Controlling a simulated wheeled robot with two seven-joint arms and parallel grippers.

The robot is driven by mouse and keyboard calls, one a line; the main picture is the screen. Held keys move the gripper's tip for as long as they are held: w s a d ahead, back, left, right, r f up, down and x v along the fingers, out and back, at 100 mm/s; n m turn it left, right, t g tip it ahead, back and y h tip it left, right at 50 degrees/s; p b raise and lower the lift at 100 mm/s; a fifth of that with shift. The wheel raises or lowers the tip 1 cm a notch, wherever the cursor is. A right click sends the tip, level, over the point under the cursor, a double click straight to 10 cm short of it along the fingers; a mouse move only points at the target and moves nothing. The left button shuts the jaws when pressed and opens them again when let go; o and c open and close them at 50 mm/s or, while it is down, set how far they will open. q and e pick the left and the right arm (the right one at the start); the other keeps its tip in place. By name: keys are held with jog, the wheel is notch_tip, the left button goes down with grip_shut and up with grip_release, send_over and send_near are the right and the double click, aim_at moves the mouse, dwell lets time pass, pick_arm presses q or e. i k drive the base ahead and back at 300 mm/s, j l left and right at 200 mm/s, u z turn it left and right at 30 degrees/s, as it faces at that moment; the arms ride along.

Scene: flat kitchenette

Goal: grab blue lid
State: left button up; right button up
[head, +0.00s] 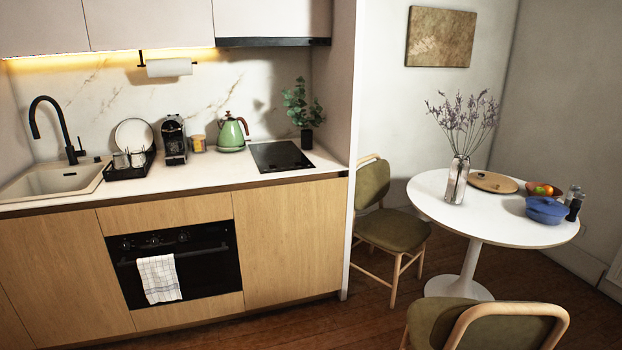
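A blue pot with a blue lid (547,204) stands on the right part of the round white table (437,197), near its edge. The lid appears to sit on the pot. The pot is small in the picture, so the lid's handle is hard to make out. Neither of my grippers shows in the head view.
A bowl of fruit (544,189), shakers (573,203), a round wooden board (493,182) and a vase of flowers (457,180) share the table. Chairs stand at its left (391,226) and front (486,326). The kitchen counter (205,177) runs along the left. Some wooden floor is open before the cabinets.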

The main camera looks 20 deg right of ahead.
aim_at(546, 205)
jog(key=k+l+z, duration=0.1)
jog(key=l, duration=1.2)
jog(key=k+l+z, duration=0.1)
jog(key=l, duration=1.2)
jog(key=k+l+z, duration=0.1)
jog(key=l, duration=1.2)
jog(key=i+l, duration=0.1)
jog(key=l, duration=0.8)
jog(key=i+l+z, duration=0.1)
jog(key=l, duration=0.35)
jog(key=i+l, duration=0.15)
jog(key=l, duration=0.3)
jog(key=i+l, duration=0.1)
jog(key=l, duration=0.75)
jog(key=i+l+z, duration=0.1)
jog(key=l, duration=0.35)
jog(key=i+u, duration=0.15)
jog(key=u, duration=0.2)
jog(key=i+l+u, duration=0.75)
jog(key=i+l, duration=0.25)
jog(key=l, duration=0.2)
jog(key=i+l, duration=0.55)
jog(key=l, duration=0.3)
jog(key=i+l+u, duration=0.1)
jog(key=i+l, duration=0.15)
jog(key=l, duration=0.15)
